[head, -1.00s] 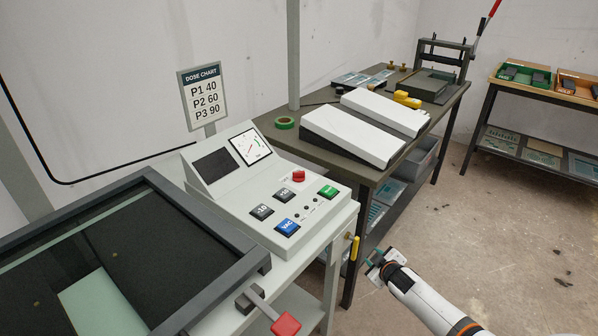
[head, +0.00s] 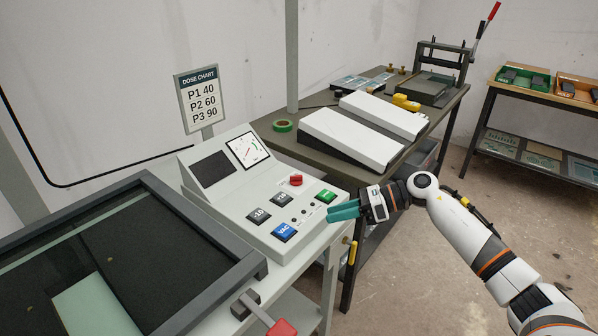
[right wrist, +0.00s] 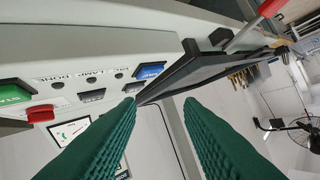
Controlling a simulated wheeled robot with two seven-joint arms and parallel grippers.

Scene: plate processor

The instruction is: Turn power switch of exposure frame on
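The exposure frame's control console (head: 235,222) stands right of its dark-framed lid (head: 205,235). A red knob (head: 296,180), apparently the power switch, sits on the console's upper right; its small label is unreadable. It also shows at the left of the right wrist view (right wrist: 40,114). The console's screen (head: 213,169) is dark. My right gripper (head: 330,212) has teal fingers pointing left at the console's right edge, near the green button (head: 326,196) and in front of the knob. In the right wrist view its fingers (right wrist: 158,110) are apart with nothing between them. My left gripper is out of view.
A blue VAC button (head: 284,232) and dark buttons sit left of the gripper. A red-ended handle (head: 281,327) projects at the lid's front. A workbench (head: 290,143) with white sloped units stands behind. A dose chart sign (head: 199,99) rises behind the console.

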